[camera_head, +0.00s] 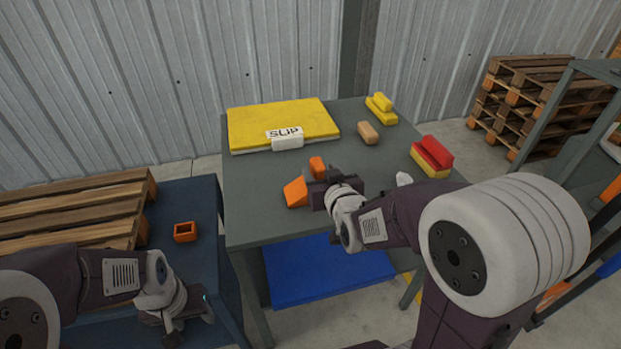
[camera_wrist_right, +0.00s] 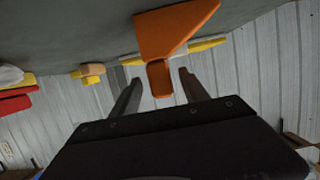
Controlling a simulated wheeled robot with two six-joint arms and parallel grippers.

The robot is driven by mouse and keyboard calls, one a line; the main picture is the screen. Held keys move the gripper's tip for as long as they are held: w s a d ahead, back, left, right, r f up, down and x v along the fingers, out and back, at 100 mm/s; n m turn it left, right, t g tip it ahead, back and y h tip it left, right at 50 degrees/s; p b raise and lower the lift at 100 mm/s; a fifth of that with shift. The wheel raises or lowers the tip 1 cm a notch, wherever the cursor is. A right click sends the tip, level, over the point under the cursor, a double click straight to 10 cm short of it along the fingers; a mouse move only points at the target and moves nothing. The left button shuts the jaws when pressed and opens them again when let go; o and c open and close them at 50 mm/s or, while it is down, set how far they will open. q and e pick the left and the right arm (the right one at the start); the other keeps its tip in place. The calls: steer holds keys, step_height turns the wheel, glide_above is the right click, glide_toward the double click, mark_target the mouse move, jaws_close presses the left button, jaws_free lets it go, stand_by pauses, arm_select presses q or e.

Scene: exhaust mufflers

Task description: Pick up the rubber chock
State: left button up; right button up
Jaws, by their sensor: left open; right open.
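The rubber chock, which I take to be the orange wedge (camera_head: 296,193), lies on the grey-green table near its front. In the right wrist view the wedge (camera_wrist_right: 176,32) has a narrower orange block (camera_wrist_right: 159,78) extending from it. My right gripper (camera_head: 312,184) is open at the chock, hiding part of it in the head view. In the wrist view its two fingers (camera_wrist_right: 160,84) stand either side of the narrow block, with gaps visible. My left gripper (camera_head: 190,322) is open and empty at the lower left, beside the blue table, far from the chock.
On the grey-green table (camera_head: 255,215) are a yellow slab (camera_head: 285,120) with a "SLIP" block, a tan block (camera_head: 368,132), a yellow piece (camera_head: 381,108) and a red-and-yellow block (camera_head: 432,155). The blue table (camera_head: 205,250) holds a pallet (camera_head: 75,212) and an orange hollow block (camera_head: 185,232).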

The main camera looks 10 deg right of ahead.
steer(key=shift+w+f, duration=0.25)
steer(key=shift+w, duration=0.05)
steer(key=b+x, duration=0.1)
steer(key=x, duration=0.3)
steer(key=shift+w+a+f, duration=0.1)
steer(key=shift+w+f, duration=0.1)
steer(key=shift+w, duration=0.1)
steer(key=shift+r, duration=0.1)
jaws_close()
